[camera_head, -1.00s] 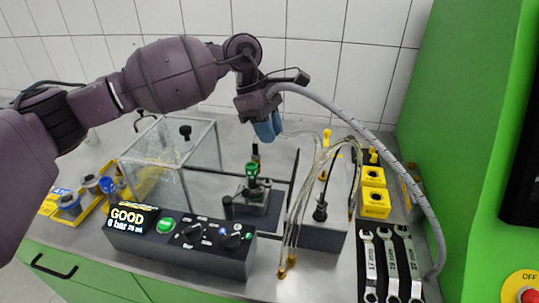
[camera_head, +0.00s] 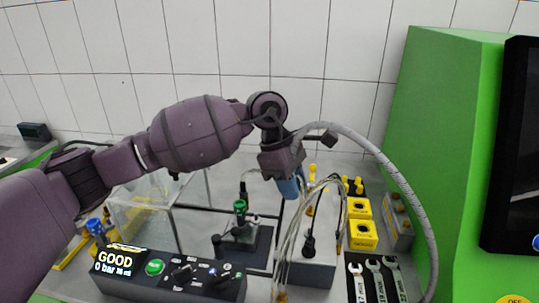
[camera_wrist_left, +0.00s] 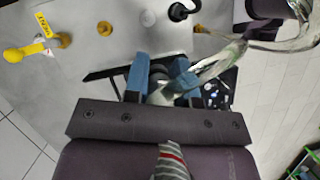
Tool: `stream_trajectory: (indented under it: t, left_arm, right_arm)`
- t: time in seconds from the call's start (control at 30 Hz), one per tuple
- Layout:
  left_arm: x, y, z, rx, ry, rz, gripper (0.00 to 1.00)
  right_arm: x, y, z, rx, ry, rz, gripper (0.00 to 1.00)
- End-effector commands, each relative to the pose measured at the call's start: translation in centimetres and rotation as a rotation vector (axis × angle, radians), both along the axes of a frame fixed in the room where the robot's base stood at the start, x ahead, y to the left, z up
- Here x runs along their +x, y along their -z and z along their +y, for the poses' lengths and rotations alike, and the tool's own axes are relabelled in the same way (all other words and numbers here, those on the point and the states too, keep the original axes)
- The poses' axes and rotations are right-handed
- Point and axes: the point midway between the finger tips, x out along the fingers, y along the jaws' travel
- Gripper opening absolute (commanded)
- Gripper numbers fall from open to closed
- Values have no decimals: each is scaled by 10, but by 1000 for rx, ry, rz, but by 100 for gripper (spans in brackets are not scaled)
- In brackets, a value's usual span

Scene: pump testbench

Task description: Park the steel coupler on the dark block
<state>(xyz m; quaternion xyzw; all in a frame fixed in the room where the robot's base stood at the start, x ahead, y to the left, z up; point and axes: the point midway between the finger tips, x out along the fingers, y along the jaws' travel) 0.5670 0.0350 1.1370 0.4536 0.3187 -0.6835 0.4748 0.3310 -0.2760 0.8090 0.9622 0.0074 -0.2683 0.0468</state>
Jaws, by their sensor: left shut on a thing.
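My left gripper (camera_head: 290,188) comes in from the left with blue fingers pointing down, above the bench beside the clear hoses. In the left wrist view its fingers (camera_wrist_left: 162,72) are shut on a pale, shiny piece (camera_wrist_left: 160,95), which I take for the steel coupler; its shape is mostly hidden by the fingers. A clear hose (camera_wrist_left: 215,66) runs from there to the upper right. My right gripper is not in view.
A small pump with a green top (camera_head: 240,212) stands left of the gripper. A control box (camera_head: 170,280) reads GOOD. A clear enclosure (camera_head: 140,215) is behind it. Yellow blocks (camera_head: 361,236) and wrenches (camera_head: 378,282) lie right. Clear hoses hang over the block's left side.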

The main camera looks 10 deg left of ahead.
Motion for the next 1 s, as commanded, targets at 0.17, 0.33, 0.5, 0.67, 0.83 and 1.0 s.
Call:
stream_trajectory:
  t: [0.17,0.33,0.5,0.67,0.83,1.0]
  left_arm:
    - [-11,21,-33,-4,0,1,0]
    - [-11,32,-51,-4,-26,-2,0]
    - [0,36,-53,-3,-85,-4,0]
    - [0,39,-53,-4,-95,-4,0]
    - [0,49,-52,-4,-95,-1,0]
    - [0,63,-52,-4,-96,-2,0]
  right_arm:
    - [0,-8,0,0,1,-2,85]
    - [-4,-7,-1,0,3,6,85]
    - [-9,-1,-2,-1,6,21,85]
    - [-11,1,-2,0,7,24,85]
    - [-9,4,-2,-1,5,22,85]
    - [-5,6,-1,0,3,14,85]
